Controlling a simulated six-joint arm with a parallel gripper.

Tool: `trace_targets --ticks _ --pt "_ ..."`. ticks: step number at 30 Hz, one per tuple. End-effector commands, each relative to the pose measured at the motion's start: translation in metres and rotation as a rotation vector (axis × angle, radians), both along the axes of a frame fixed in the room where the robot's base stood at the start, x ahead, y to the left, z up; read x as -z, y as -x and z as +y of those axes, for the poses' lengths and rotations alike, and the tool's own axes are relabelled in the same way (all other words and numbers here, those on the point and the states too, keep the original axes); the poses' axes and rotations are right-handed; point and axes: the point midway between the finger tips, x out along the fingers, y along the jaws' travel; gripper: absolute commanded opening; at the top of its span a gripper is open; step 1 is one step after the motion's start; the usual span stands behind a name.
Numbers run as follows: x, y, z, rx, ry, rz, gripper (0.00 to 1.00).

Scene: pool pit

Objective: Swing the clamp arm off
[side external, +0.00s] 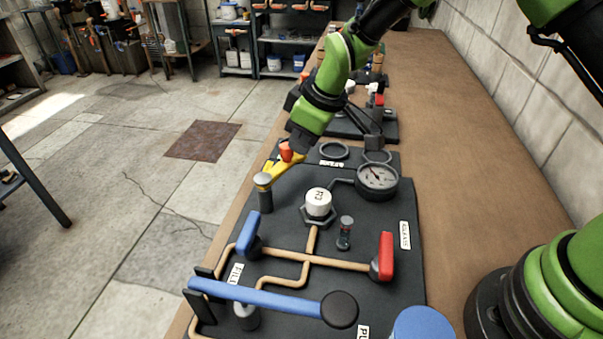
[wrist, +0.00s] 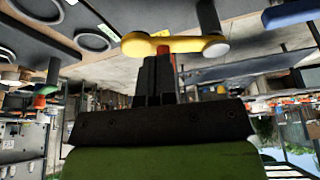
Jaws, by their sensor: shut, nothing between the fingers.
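The clamp arm (side external: 291,164) is a yellow bar with an orange-red upright piece. One end sits on top of a dark grey post (side external: 265,196) at the left edge of the black panel. In the wrist view the yellow bar (wrist: 180,44) lies across the fingertips, with the post (wrist: 208,16) at its right end. My gripper (side external: 296,150) is shut and empty, low over the bar. In the wrist view its dark fingers (wrist: 156,66) are close beside the orange-red piece (wrist: 171,72). I cannot tell whether they touch it.
The panel (side external: 375,245) carries a gauge (side external: 377,178), a white-capped fitting (side external: 318,203), blue (side external: 249,236) and red (side external: 385,256) handles and a long blue lever (side external: 265,298). Empty rings (side external: 334,150) lie behind the bar. The bench (side external: 470,170) is clear at the right.

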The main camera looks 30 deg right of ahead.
Motion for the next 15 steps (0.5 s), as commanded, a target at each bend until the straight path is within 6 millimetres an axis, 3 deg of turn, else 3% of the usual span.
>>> trace_targets --ticks 10,15 --pt "0.001 -0.02 0.003 -0.261 0.001 0.002 0.0" --pt "0.001 -0.026 0.005 -0.269 0.002 0.002 0.0"
